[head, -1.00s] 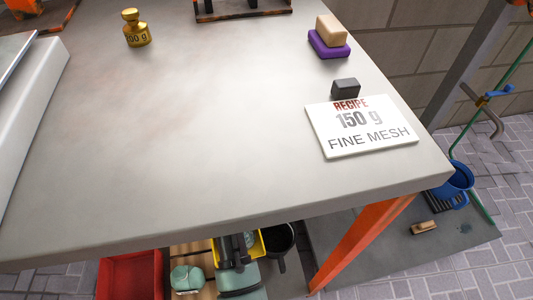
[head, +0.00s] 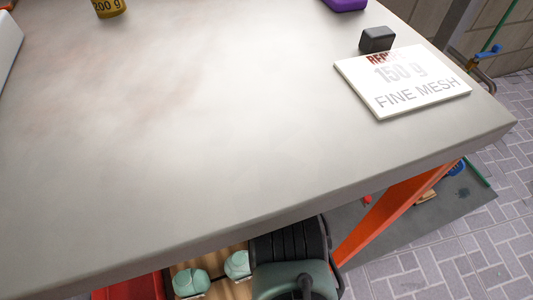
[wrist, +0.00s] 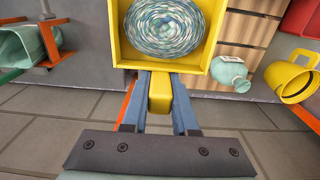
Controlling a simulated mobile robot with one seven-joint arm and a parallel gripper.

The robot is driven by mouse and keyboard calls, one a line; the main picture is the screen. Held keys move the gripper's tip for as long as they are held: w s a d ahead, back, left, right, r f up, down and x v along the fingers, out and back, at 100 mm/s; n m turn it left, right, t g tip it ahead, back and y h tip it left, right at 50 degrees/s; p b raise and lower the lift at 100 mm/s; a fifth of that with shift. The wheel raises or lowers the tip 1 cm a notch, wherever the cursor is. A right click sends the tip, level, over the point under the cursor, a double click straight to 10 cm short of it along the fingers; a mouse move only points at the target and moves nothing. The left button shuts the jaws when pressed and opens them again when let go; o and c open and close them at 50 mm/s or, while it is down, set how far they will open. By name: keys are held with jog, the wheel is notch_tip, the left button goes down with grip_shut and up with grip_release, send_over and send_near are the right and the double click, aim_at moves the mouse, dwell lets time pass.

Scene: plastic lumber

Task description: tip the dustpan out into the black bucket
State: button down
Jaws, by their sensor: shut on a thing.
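In the wrist view my gripper (wrist: 160,82) is shut on the yellow dustpan's handle. The dustpan (wrist: 118,45) extends up from the fingers, its top cut off by the picture edge. A round heap of swirled blue-green and white bits (wrist: 165,28) lies in it. In the head view the dustpan and fingertips are hidden; my arm shows below the table's front edge. A dark curved edge beside my arm may be the black bucket, but I cannot tell. No black bucket shows clearly in either view now.
The grey tabletop (head: 220,130) stands above my arm, with an orange leg (head: 395,210) to the right. A red bin (head: 130,288) and teal lumps (head: 190,282) are below. A yellow bucket (wrist: 290,82) and teal bottle (wrist: 232,72) are right of the dustpan in the wrist view.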

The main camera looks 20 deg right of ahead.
jog(key=shift+s+r+t+p, duration=0.3)
jog(key=shift+t+p, duration=0.2)
jog(key=shift+p, duration=1.2)
